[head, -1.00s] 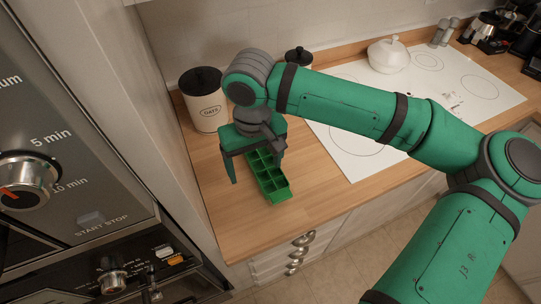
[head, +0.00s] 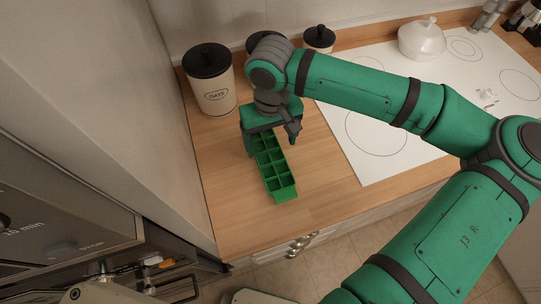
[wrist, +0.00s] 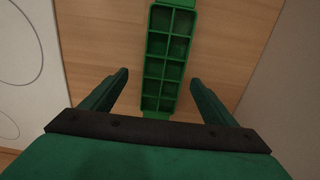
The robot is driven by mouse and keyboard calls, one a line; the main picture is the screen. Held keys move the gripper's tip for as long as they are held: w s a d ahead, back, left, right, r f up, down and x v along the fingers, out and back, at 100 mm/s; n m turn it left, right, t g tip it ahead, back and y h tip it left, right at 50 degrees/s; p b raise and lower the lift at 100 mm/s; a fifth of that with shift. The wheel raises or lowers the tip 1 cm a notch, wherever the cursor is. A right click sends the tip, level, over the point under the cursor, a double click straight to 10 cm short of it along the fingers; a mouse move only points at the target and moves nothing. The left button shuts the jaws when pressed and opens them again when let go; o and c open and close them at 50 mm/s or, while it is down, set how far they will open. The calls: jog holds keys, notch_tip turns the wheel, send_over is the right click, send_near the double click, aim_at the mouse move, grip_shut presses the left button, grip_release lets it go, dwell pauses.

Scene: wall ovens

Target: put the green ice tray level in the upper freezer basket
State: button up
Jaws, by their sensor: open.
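The green ice tray (head: 276,178) lies flat on the wooden counter, its two rows of compartments facing up and empty. My gripper (head: 270,147) is open above the tray's far part, fingers pointing down on either side of it. In the wrist view the tray (wrist: 168,52) shows between and beyond the two open fingers of my gripper (wrist: 159,77), with a gap on each side. Neither finger visibly touches it. The freezer and its upper basket are in no view.
A cream canister (head: 212,90) with a dark lid stands behind the tray, left of my gripper. The white hob (head: 385,130) lies to the right. A tall panel (head: 150,110) and the oven front (head: 70,225) bound the left. Counter (head: 235,215) in front is clear.

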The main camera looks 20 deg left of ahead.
aim_at(270, 154)
jog(key=shift+s+a+f, duration=0.1)
jog(key=shift+s+f, duration=0.05)
jog(key=shift+f, duration=1.2)
jog(key=shift+s+a+f, duration=0.1)
jog(key=shift+s+f, duration=0.05)
jog(key=shift+f, duration=1.2)
jog(key=c, duration=1.5)
jog(key=shift+r, duration=0.2)
